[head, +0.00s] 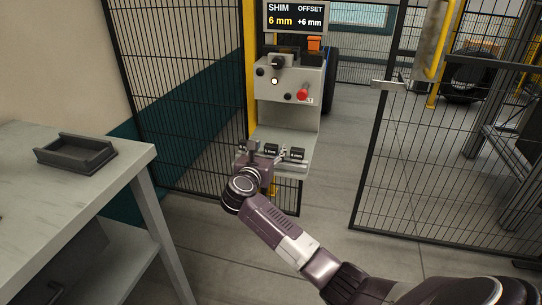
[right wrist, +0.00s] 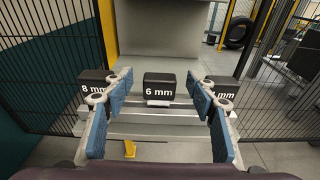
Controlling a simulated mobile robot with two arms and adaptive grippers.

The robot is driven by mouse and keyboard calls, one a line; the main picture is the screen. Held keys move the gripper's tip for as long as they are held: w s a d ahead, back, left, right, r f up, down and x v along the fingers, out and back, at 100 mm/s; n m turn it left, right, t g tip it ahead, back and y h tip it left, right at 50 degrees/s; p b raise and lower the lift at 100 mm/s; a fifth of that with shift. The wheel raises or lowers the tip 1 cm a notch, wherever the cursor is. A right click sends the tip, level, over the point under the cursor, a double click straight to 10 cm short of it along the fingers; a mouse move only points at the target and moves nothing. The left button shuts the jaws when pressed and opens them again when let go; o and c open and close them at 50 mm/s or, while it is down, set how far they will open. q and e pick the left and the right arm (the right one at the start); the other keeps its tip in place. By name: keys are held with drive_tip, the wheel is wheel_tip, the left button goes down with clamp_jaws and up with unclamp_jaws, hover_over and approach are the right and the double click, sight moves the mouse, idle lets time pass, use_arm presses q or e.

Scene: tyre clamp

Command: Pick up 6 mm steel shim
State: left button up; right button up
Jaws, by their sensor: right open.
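The 6 mm steel shim (right wrist: 158,88) is a dark block with a white "6 mm" label, sitting on a light metal shelf (right wrist: 150,130). In the head view a small dark labelled block that appears to be this shim (head: 270,151) shows just past my right gripper (head: 266,154). In the right wrist view my right gripper (right wrist: 160,112) is open and empty. Its blue-padded fingers stand to either side of the shim in the picture, with gaps on both sides. I cannot tell whether the fingertips reach it. My left gripper is not in view.
An 8 mm block (right wrist: 93,88) sits to the left and another labelled block (right wrist: 222,86), partly hidden by a finger, to the right. A control box (head: 288,80) and a screen (head: 296,18) reading 6 mm stand above. Mesh fencing (head: 185,90) flanks the station. A tray (head: 75,152) lies on the left table.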

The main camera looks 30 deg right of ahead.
drive_tip(key=shift+c, duration=0.6)
drive_tip(key=c, duration=1)
drive_tip(key=shift+c, duration=0.8)
drive_tip(key=shift+r, duration=0.15)
